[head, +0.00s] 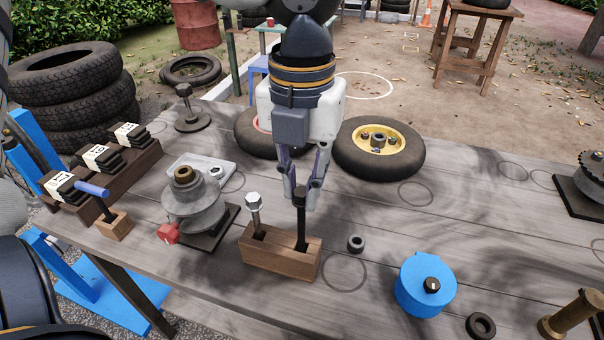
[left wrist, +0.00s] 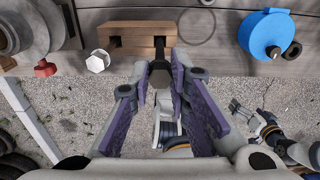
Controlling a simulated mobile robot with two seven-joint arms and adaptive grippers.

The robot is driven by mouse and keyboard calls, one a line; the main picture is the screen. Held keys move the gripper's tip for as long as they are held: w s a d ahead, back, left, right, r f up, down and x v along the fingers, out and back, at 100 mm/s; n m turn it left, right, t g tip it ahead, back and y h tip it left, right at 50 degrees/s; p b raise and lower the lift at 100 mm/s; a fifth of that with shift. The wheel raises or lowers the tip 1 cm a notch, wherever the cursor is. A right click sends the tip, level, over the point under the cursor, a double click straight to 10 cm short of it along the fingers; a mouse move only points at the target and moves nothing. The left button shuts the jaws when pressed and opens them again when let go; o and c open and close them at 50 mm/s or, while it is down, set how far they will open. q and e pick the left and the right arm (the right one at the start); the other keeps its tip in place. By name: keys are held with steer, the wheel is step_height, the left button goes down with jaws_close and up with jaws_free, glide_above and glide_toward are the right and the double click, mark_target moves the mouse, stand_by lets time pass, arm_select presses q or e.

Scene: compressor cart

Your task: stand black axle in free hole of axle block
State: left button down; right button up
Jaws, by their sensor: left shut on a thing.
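The wooden axle block (head: 282,262) stands near the table's front edge. An axle with a silver hex head (head: 254,202) stands in its left hole; the head also shows in the left wrist view (left wrist: 97,62). My left gripper (head: 301,196) is above the block, pointing down, shut on the upper part of the black axle (head: 300,232). The axle is upright and its lower end meets the block at the right hole; how deep it sits is hidden. The axle shows between the fingers in the left wrist view (left wrist: 159,76). My right gripper (left wrist: 241,108) shows small there, its finger gap unclear.
A pulley assembly (head: 193,203) with a red knob stands left of the block. A dark ring (head: 356,243), a blue round container (head: 426,284) and a brass piece (head: 570,315) lie to the right. A yellow-hubbed wheel (head: 378,148) is behind. The middle right of the table is bare.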

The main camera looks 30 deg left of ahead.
arm_select(q)
steer(key=shift+f, duration=1.65)
steer(key=c, duration=1)
jaws_free()
steer(key=shift+c, duration=0.2)
steer(key=shift+r, duration=0.1)
steer(key=shift+r, duration=3.4)
step_height(320, 180, up, 12)
